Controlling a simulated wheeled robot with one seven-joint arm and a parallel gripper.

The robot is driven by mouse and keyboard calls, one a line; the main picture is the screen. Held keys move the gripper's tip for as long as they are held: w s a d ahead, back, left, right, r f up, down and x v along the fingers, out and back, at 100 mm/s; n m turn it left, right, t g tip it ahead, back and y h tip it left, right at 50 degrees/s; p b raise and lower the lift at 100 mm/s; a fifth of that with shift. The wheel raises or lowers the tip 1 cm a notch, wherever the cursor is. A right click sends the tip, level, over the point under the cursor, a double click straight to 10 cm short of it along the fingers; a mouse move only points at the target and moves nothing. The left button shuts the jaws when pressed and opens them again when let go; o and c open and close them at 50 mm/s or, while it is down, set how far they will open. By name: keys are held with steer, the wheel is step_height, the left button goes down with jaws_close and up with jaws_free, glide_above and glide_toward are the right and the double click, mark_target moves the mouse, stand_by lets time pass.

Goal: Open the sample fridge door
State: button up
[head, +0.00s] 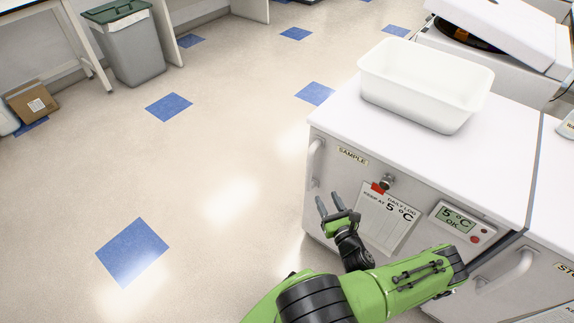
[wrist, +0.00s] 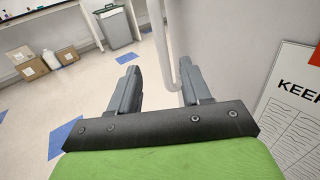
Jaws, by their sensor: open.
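The sample fridge (head: 335,190) is a white-grey cabinet under the counter with a "SAMPLE" label, and its door looks shut. Its vertical light handle (head: 315,162) is at the left edge of the door. My gripper (head: 329,200) is open and empty in front of the door, close to the handle's lower end. In the wrist view the handle (wrist: 162,40) runs down between the open fingers of my gripper (wrist: 160,78), nearer the right finger. I cannot tell whether the handle lies fully between the fingers in depth or touches one.
A white tub (head: 425,88) stands on top. Another unit with a handle (head: 508,272) adjoins at right. The floor left of the fridge is clear.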

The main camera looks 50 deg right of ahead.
mark_target(311, 168)
steer(key=b+x, duration=0.3)
steer(key=x, duration=1.2)
steer(key=shift+w+d+r+b, duration=0.2)
steer(key=shift+w+b, duration=0.1)
steer(key=shift+b, duration=0.1)
steer(key=shift+c, duration=0.3)
jaws_close()
